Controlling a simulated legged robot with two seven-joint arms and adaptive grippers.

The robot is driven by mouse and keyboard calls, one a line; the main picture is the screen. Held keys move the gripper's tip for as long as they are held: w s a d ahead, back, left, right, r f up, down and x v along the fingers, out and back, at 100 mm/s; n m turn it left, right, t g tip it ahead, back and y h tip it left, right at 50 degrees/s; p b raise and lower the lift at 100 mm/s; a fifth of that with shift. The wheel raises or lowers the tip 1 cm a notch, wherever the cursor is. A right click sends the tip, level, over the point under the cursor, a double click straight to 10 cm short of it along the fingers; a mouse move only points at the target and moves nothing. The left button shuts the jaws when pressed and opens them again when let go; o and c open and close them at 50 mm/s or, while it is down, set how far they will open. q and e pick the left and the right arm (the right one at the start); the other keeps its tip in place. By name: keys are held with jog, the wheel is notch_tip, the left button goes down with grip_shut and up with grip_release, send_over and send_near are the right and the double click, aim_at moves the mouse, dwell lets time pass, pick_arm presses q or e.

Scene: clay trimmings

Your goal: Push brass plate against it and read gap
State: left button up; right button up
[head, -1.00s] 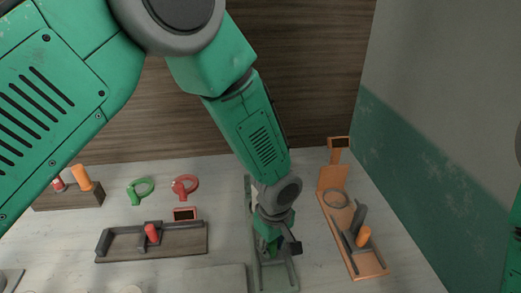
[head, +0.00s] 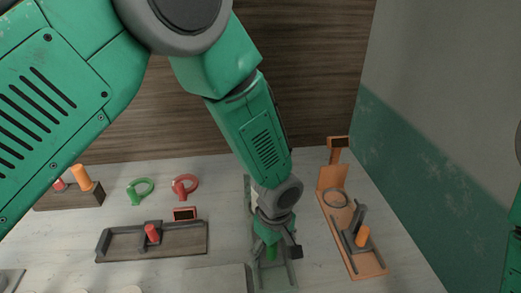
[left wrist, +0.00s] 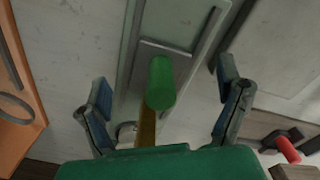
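My left gripper (left wrist: 165,112) is open, its two fingers spread wide with a clear gap on either side of an upright green knob (left wrist: 160,84). The knob stands on a pale grey-green fixture (left wrist: 197,50) with raised rails. A narrow brass-coloured strip (left wrist: 147,128), probably the brass plate's edge, shows just below the knob, partly hidden by my gripper body. In the head view the left gripper (head: 277,246) hangs over this fixture (head: 290,278), and the green knob (head: 271,252) shows under it. Any gap at the plate is too small to tell. My right gripper is not in view.
An orange fixture (head: 373,268) with an orange knob stands to the right, near the wall. A dark fixture (head: 185,246) with a red knob lies to the left. Red (head: 185,187) and green (head: 140,191) ring gauges lie farther back. A pale board (head: 215,281) is beside the green fixture.

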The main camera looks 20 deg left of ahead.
pick_arm(q)
jog(key=shift+r+p, duration=3.05)
jog(key=shift+r, duration=0.45)
jog(key=shift+f, duration=0.1)
